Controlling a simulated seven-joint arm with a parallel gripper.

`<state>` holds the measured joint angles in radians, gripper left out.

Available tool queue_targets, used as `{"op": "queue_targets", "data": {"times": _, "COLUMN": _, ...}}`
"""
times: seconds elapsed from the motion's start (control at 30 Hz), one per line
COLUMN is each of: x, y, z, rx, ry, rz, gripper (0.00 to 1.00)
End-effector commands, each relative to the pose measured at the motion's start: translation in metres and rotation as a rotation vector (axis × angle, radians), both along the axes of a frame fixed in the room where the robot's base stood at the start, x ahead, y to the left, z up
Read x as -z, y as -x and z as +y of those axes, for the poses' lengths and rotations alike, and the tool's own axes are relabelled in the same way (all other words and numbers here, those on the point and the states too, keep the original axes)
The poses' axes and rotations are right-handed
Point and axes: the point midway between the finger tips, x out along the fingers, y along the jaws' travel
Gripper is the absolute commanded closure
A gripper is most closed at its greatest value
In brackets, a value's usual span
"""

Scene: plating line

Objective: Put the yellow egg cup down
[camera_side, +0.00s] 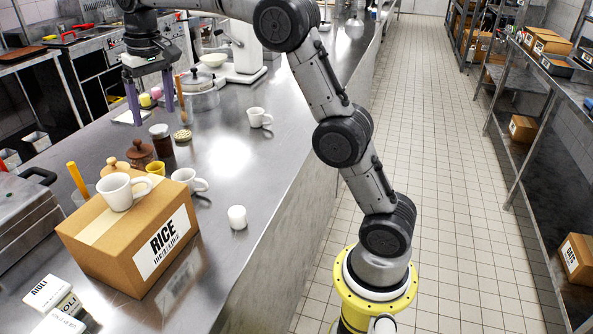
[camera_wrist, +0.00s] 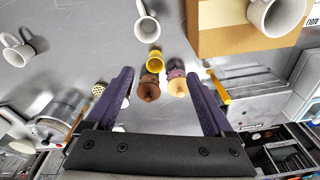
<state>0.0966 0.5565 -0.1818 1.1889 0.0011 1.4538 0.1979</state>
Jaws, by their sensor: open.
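The yellow egg cup (camera_side: 155,168) stands on the metal counter (camera_side: 226,160), between the rice box and a brown lidded jar. In the wrist view the yellow egg cup (camera_wrist: 154,63) shows near the middle, just beyond the fingertips and next to the jars. My gripper (camera_side: 154,116) is open, with its purple fingers pointing down above the counter, behind and well above the egg cup. Nothing is between the fingers in the wrist view (camera_wrist: 157,76) at their own height; jar lids show below them.
A brown lidded jar (camera_side: 140,150) and a dark jar (camera_side: 161,140) stand close to the egg cup. A white mug (camera_side: 188,180) is beside it. A rice box (camera_side: 130,235) carries another white mug (camera_side: 124,190). Clear counter lies around a white cup (camera_side: 237,217).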

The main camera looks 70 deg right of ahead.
Motion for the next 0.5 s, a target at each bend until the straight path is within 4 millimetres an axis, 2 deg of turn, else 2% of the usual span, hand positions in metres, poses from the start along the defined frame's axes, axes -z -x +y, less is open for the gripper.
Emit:
{"op": "queue_targets", "data": {"times": 0.03, "x": -0.013, "y": 0.019, "z": 0.005, "rx": -0.016, "ry": 0.004, "rz": -0.023, "gripper": 0.13}}
{"op": "queue_targets", "data": {"times": 0.1, "x": -0.023, "y": 0.044, "z": 0.011, "rx": -0.04, "ry": 0.009, "rz": -0.05, "gripper": 0.13}}
{"op": "queue_targets", "data": {"times": 0.23, "x": -0.036, "y": 0.092, "z": 0.02, "rx": -0.08, "ry": 0.018, "rz": -0.102, "gripper": 0.13}}
{"op": "queue_targets", "data": {"times": 0.37, "x": -0.039, "y": 0.144, "z": 0.029, "rx": -0.121, "ry": 0.029, "rz": -0.153, "gripper": 0.13}}
{"op": "queue_targets", "data": {"times": 0.5, "x": -0.03, "y": 0.2, "z": 0.037, "rx": -0.165, "ry": 0.041, "rz": -0.209, "gripper": 0.13}}
